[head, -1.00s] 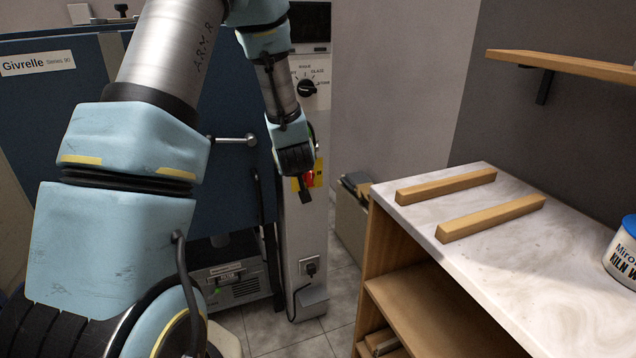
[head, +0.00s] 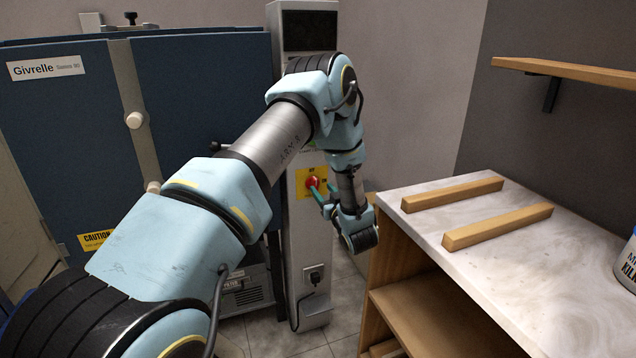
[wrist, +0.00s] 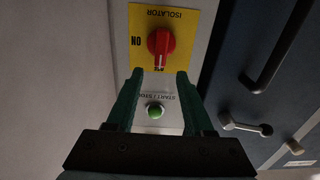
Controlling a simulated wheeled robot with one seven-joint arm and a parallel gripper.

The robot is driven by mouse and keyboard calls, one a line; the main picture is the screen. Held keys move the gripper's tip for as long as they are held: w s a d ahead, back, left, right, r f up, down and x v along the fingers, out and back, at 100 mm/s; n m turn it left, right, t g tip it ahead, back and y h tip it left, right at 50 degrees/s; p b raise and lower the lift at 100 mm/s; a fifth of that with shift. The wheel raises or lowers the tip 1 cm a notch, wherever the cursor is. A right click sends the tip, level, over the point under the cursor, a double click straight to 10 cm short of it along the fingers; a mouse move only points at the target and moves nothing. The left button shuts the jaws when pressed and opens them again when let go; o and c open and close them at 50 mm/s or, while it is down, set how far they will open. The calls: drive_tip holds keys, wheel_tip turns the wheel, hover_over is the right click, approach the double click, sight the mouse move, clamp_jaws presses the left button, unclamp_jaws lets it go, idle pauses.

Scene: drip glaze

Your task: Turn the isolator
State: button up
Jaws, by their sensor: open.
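The isolator is a red rotary knob (wrist: 161,42) on a yellow plate (wrist: 180,18) marked ISOLATOR and ON. In the head view the red knob (head: 312,182) sits on the front of the pale control column. My gripper (wrist: 154,75) is open and empty, with its two green fingers pointing at the plate. The knob shows between and just beyond the fingertips, and I cannot tell whether they touch it. In the head view my gripper (head: 320,190) reaches the column from the right, its fingers close to the knob.
A green start/stop button (wrist: 154,111) shows between my fingers, on the same panel. The blue kiln (head: 200,90) stands left of the column, with a handle (wrist: 245,125) in the wrist view. A marble-topped bench (head: 480,215) with wooden strips stands at the right.

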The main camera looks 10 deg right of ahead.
sight(316, 182)
drive_tip(key=shift+w+a+p, duration=0.15)
drive_tip(key=shift+w, duration=1.05)
drive_tip(key=shift+w+a+p, duration=0.15)
drive_tip(key=shift+w, duration=1)
clamp_jaws()
